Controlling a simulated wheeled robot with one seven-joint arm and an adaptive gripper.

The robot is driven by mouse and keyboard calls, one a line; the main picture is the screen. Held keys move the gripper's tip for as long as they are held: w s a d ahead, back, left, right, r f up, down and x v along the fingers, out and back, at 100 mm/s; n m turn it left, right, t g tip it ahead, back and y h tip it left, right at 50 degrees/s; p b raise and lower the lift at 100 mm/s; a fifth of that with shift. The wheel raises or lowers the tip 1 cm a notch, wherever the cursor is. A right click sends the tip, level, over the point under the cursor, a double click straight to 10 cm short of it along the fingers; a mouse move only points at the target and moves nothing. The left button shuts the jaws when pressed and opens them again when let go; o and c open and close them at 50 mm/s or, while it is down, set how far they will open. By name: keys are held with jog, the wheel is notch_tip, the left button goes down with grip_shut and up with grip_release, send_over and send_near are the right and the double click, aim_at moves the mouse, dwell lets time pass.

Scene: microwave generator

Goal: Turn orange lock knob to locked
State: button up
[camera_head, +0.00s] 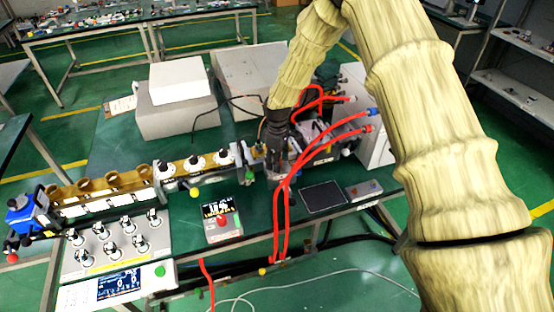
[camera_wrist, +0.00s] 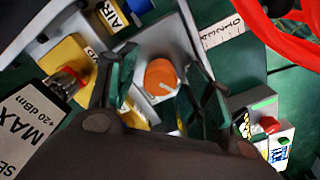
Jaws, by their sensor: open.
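The orange lock knob (camera_wrist: 161,76) shows in the wrist view, on a grey metal bracket (camera_wrist: 160,40). It is round, with a pale pointer line running toward its lower right. My gripper (camera_wrist: 165,82) is open, with one dark green-padded finger on each side of the knob. I cannot tell whether either finger touches it. In the head view my gripper (camera_head: 276,158) points down at the apparatus on the green table, and the knob is hidden there.
A white scale (camera_wrist: 222,30) lies right of the bracket. A yellow block (camera_wrist: 75,60) and a "MAX +20 dBm" part (camera_wrist: 35,125) are at left. Red cables (camera_head: 285,200) hang close to the gripper's right. A box with a red button (camera_head: 222,221) stands in front.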

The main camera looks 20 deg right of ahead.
jog(key=c, duration=1)
jog(key=shift+w+m, duration=0.1)
jog(key=shift+m, duration=0.3)
jog(key=shift+m+b, duration=0.7)
jog(key=shift+m, duration=0.3)
jog(key=m+b, duration=0.1)
jog(key=m, duration=0.2)
jog(key=m+b, duration=0.1)
jog(key=m, duration=0.5)
jog(key=shift+w+d, duration=0.1)
jog(key=shift+r, duration=0.1)
